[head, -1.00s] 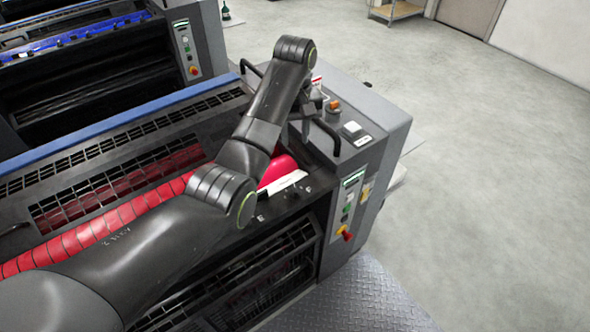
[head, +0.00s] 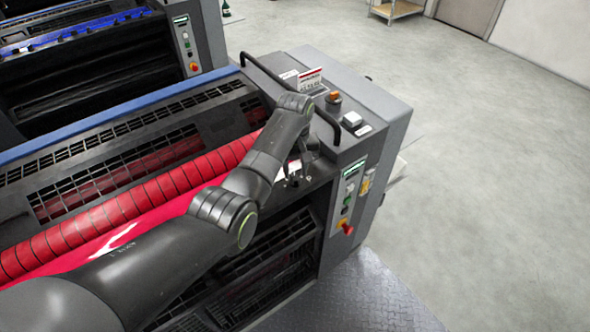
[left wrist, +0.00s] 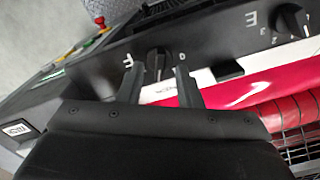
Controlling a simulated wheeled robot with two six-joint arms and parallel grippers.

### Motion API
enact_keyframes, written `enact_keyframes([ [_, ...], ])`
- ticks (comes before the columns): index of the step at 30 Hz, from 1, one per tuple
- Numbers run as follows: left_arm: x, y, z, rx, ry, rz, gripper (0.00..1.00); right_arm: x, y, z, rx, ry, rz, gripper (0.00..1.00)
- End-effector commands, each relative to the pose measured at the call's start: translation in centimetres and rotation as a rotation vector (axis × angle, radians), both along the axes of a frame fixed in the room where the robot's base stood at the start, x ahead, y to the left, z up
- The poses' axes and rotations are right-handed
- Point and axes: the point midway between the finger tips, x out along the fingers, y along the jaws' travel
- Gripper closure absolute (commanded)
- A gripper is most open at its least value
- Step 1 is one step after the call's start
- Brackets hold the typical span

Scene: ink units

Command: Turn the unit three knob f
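In the left wrist view, a dark knob (left wrist: 158,62) sits on the black panel beside a white letter F. A second knob (left wrist: 292,20), beside a letter E, is at the upper right. My left gripper (left wrist: 157,72) is open, with one finger on each side of the F knob; I cannot tell whether they touch it. In the head view, my left gripper (head: 303,165) is small and points down at the panel near the unit's right end, and the F knob is hard to make out there. My right gripper is not in view.
Red ink (head: 130,222) lies along the segmented red roller (head: 120,213). A black handrail (head: 290,90), a white button box (head: 352,120) and a control panel with a red knob (head: 346,228) are close to the arm. Open floor (head: 480,170) is to the right.

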Motion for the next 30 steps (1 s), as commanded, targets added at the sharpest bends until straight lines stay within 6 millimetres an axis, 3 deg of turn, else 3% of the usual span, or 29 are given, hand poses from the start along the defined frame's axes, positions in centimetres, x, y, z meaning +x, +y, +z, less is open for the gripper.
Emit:
enact_keyframes([
  [4,0.0,0.0,-1.3,0.001,0.001,0.001,0.68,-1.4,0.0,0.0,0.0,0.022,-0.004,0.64],
  [15,0.0,0.1,-1.8,0.0,-0.001,0.001,0.68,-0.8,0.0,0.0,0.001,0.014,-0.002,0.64],
  [23,0.0,0.1,-1.7,0.0,-0.001,0.001,1.0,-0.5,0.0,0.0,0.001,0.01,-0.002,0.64],
  [30,0.0,0.1,-1.7,0.0,-0.001,0.006,1.0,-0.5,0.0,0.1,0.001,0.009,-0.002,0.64],
])
